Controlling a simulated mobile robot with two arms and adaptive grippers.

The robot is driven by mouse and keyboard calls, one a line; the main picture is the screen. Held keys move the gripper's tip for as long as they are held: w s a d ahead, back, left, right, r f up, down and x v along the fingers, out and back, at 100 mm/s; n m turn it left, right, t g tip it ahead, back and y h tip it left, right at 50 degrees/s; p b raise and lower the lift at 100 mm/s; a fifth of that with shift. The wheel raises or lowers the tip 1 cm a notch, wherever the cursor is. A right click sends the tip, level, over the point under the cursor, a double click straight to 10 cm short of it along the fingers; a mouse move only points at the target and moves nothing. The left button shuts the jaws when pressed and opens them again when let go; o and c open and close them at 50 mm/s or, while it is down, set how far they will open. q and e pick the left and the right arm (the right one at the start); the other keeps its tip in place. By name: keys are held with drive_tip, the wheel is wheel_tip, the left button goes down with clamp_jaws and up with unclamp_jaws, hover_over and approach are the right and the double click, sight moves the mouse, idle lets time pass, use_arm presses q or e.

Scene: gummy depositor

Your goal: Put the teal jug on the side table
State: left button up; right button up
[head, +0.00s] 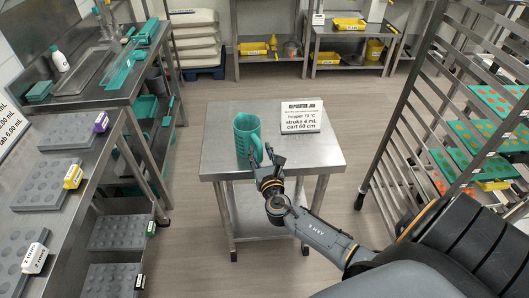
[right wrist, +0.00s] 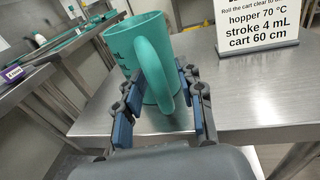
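The teal jug (head: 246,136) stands upright on the metal side table (head: 311,155), near its left side. In the right wrist view the jug (right wrist: 131,45) fills the middle, with its handle facing me. My right gripper (head: 267,164) is at the handle side of the jug, low over the table's front edge. In the right wrist view its two blue-padded fingers (right wrist: 158,112) are apart, one on each side of the handle, with gaps showing. My left gripper is not in view.
A sign card (head: 302,117) stands on the table right of the jug. A tall rack with green trays (head: 480,150) is at the right. Counters with grey molds (head: 42,186) line the left. Floor is clear around the side table.

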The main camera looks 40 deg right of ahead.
drive_tip(key=b+v, duration=0.1)
drive_tip(key=v, duration=1)
drive_tip(key=s+f+m+g+y, duration=0.1)
drive_tip(key=s+f+m+g, duration=0.25)
drive_tip(key=f, duration=0.65)
drive_tip(key=s+a+f+m+g+y, duration=0.15)
drive_tip(key=s+f+m, duration=0.3)
drive_tip(key=f, duration=0.65)
drive_tip(key=s+f+m+g+y, duration=0.1)
drive_tip(key=s+f+m+g, duration=0.3)
drive_tip(key=f, duration=0.6)
drive_tip(key=s+a+f+m+g+y, duration=0.1)
drive_tip(key=s+a+f+m+g, duration=0.1)
drive_tip(key=s+f+m, duration=0.3)
drive_tip(key=s+a+f+m+g+y, duration=0.1)
drive_tip(key=s+f+m, duration=0.5)
drive_tip(key=s, duration=0.6)
drive_tip(key=s+a+f+m+g+y, duration=0.1)
drive_tip(key=s+a+f+m+g, duration=0.2)
drive_tip(key=s, duration=0.6)
wheel_tip(320, 180, down, 2)
drive_tip(key=a+m, duration=0.1)
drive_tip(key=m, duration=0.2)
drive_tip(key=shift+s+a+f, duration=0.15)
drive_tip(key=shift+s+a, duration=0.15)
drive_tip(key=shift+s, duration=0.1)
drive_tip(key=shift+w+a, duration=0.1)
